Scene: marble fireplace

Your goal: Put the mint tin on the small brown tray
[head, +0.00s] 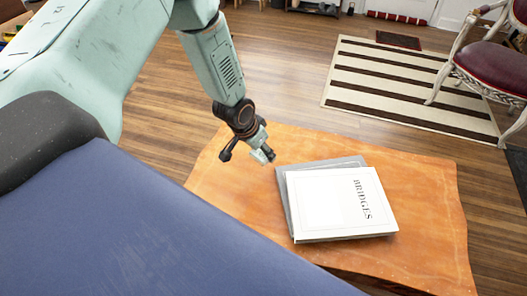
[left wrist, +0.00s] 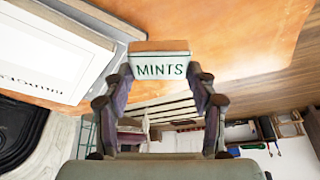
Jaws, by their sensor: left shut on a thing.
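The mint tin (left wrist: 160,67), marked MINTS, has a pale front and an orange-brown top edge. It sits between the two fingers of my left gripper (left wrist: 158,80), which is shut on it. In the head view my left gripper (head: 264,154) hangs over the wooden table, just left of the books' upper left corner. The tin cannot be made out clearly there. I cannot tell how high it is above the table. I see no small brown tray in either view. My right gripper is not in view.
Two flat books, the top one a white BRIDGES book (head: 340,203), lie on the orange wooden table (head: 430,200). The table is bare right of the books. A striped rug (head: 400,90) and a red chair (head: 490,70) stand beyond on the wood floor.

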